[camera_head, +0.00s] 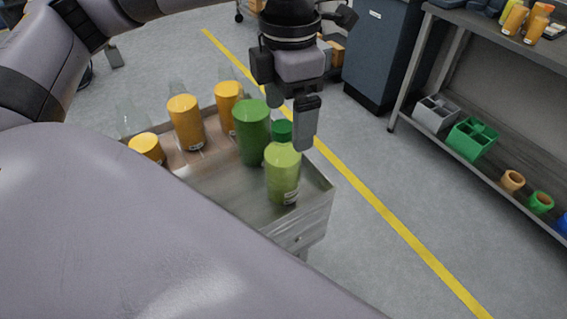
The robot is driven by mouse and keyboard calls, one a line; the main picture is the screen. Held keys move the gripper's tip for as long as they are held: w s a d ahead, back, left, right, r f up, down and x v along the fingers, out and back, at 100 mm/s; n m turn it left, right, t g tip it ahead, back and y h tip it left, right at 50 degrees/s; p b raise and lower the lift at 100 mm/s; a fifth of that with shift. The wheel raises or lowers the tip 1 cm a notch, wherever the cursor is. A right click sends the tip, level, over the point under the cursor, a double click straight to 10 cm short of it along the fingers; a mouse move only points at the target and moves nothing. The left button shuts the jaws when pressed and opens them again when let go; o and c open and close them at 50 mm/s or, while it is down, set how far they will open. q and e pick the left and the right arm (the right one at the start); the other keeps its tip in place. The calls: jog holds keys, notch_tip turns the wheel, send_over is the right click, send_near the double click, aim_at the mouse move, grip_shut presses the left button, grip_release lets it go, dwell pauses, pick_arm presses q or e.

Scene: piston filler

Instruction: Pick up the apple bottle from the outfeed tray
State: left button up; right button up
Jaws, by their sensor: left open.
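The apple bottle (283,175), light green with a dark green cap, stands upright near the right corner of the metal outfeed tray (308,222). My left gripper (291,122) is open and points down at the cap. One finger shows to the right of the cap in the picture, and the other is higher and partly behind the dark green container. I cannot tell whether either finger touches the bottle. My right gripper is not in view.
A dark green container (252,132) stands close left of the apple bottle. Several orange-topped containers (186,122) and clear bottles are farther left on the tray. A shelf rack (490,175) with a green crate (472,139) stands at right. A yellow line crosses the open floor.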

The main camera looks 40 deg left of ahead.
aim_at(283, 165)
pick_arm(q)
notch_tip(283, 165, down, 6)
jog(key=shift+s+a+r+p, duration=0.1)
jog(key=shift+s+a+p, duration=0.05)
jog(key=shift+p, duration=0.3)
grip_shut()
